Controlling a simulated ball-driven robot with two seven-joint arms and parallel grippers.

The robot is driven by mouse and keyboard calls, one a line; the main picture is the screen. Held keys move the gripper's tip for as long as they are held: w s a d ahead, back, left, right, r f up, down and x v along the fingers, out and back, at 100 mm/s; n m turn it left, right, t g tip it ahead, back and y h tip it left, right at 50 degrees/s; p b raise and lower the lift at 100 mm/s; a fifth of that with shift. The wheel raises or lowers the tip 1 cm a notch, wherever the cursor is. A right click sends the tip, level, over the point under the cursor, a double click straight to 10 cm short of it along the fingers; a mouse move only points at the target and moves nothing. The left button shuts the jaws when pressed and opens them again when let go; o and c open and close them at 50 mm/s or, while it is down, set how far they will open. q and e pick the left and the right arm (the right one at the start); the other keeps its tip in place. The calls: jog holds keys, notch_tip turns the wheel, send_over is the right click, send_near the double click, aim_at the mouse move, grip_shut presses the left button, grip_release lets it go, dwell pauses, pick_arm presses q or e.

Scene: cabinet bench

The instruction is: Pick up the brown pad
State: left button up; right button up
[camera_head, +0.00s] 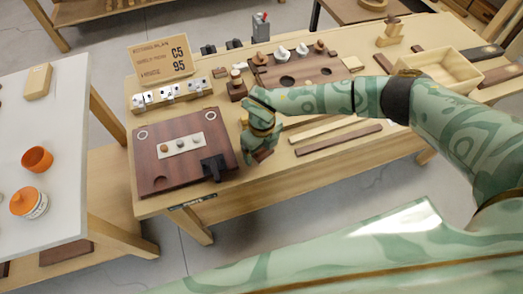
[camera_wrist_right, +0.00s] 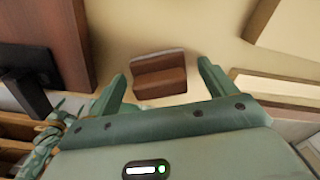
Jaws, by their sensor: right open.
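The brown pad (camera_wrist_right: 160,82) is a small brown block with a pale strip along its far edge. It lies on the light wooden bench top in the right wrist view. My right gripper (camera_wrist_right: 161,72) is open, with one finger on each side of the pad in that view.
A dark brown board (camera_head: 160,180) with a black clamp lies left of the gripper. Wooden strips (camera_head: 340,139) lie to the right. Behind stand a holed brown rack (camera_head: 310,75), a price sign (camera_head: 163,61) and an open wooden box (camera_head: 437,72).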

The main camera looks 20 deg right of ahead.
jog(key=c, duration=1.1)
jog(key=shift+r, duration=0.2)
jog(key=shift+r, duration=0.3)
notch_tip(320, 180, up, 3)
jog(key=shift+w+f+p, duration=0.1)
jog(key=shift+f+p, duration=0.05)
jog(key=shift+p, duration=0.5)
jog(key=s+a+r+p, duration=0.1)
jog(key=s+r, duration=0.2)
jog(key=s, duration=0.1)
jog(key=s+a+r+p, duration=0.1)
jog(key=s+a+r, duration=0.1)
jog(key=s+r, duration=0.1)
jog(key=s+a+r+p, duration=0.1)
jog(key=s+a+r, duration=0.1)
jog(key=s, duration=0.4)
jog(key=shift+s+a+r, duration=0.1)
jog(key=shift+r, duration=0.6)
jog(key=shift+o, duration=0.6)
